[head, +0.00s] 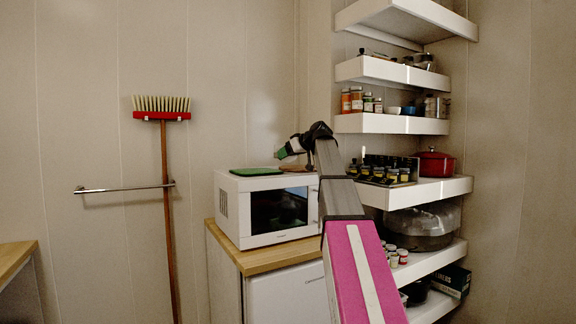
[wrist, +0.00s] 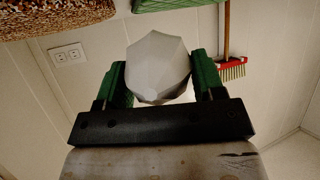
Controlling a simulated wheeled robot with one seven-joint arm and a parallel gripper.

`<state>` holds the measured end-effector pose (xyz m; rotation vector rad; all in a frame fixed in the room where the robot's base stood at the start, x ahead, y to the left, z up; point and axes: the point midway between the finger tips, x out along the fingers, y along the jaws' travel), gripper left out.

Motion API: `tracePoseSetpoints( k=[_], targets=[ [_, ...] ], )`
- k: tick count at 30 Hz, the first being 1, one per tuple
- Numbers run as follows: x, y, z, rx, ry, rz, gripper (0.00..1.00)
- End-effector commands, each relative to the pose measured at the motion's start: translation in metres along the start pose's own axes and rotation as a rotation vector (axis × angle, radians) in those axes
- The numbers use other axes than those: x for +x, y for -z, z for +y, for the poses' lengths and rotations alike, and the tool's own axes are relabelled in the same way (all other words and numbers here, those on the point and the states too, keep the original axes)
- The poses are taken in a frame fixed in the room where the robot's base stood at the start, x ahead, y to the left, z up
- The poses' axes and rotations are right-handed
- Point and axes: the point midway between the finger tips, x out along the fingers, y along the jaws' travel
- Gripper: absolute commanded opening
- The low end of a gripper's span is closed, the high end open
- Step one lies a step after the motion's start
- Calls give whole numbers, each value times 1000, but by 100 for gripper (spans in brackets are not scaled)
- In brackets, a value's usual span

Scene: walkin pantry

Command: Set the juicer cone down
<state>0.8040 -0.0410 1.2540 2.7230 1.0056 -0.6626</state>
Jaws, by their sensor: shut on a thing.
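The juicer cone (wrist: 158,68) is a pale grey-white faceted piece, seen in the wrist view between the two green fingers of my gripper (wrist: 160,82). My gripper is shut on it, with one finger against each side. In the head view my gripper (head: 284,153) is above the top of a white microwave (head: 268,184), and the cone cannot be clearly made out there. A green flat item (head: 256,171) lies on the microwave top; a green edge (wrist: 175,4) also shows in the wrist view.
A brown item (head: 293,168) lies on the microwave beside the green one. The microwave stands on a wooden counter (head: 256,262). Shelves (head: 392,124) with jars are to the right. A broom (head: 165,190) and a wall rail (head: 125,188) are to the left.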

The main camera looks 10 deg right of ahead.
Motion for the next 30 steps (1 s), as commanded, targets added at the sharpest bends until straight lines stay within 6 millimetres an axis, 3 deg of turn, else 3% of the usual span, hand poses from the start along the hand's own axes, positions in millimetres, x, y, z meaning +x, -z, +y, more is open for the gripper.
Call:
tracePoseSetpoints(
  k=[12,23,24,25,30],
  targets=[
    [18,-37,1,1,-1,0,31],
    [20,-39,2,0,-1,0,31],
    [20,-39,2,0,-1,0,76],
    [20,-39,2,0,-1,0,85],
    [20,-38,2,0,-1,0,88]
  ],
)
